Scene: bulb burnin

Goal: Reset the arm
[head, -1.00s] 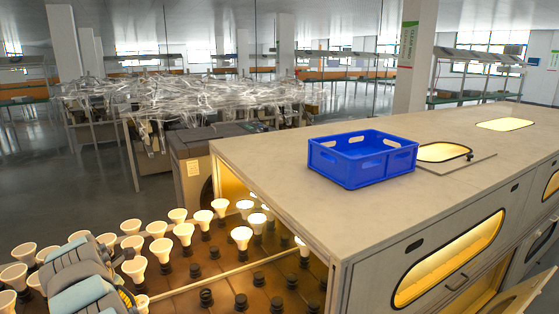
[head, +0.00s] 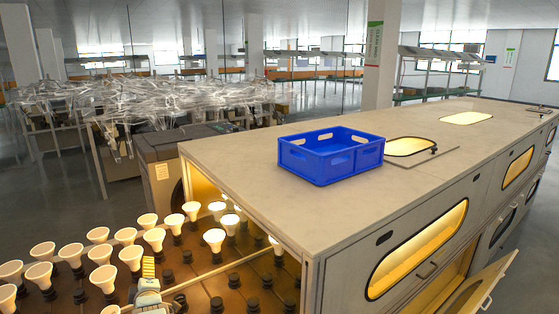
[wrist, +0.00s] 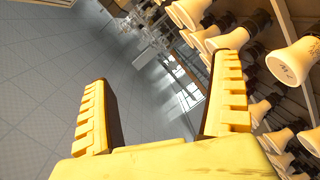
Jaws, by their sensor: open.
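My gripper (wrist: 160,105) shows in the wrist view with two yellow ridged fingers spread wide apart and nothing between them. Grey floor shows beyond the fingers, with bulbs to the right of the right finger. In the head view, part of my arm with a yellow ridged piece (head: 148,268) shows at the bottom, among the bulbs on the rack. White bulbs (head: 102,277) stand upright in dark sockets on the brown rack board (head: 205,287). Several sockets near the cabinet are empty.
A long beige cabinet (head: 250,200) fills the right side. A blue crate (head: 318,168) stands on its top beside a lit oval opening (head: 410,146). A cabinet door (head: 490,285) hangs open at lower right. Wrapped equipment (head: 120,105) stands behind on open floor.

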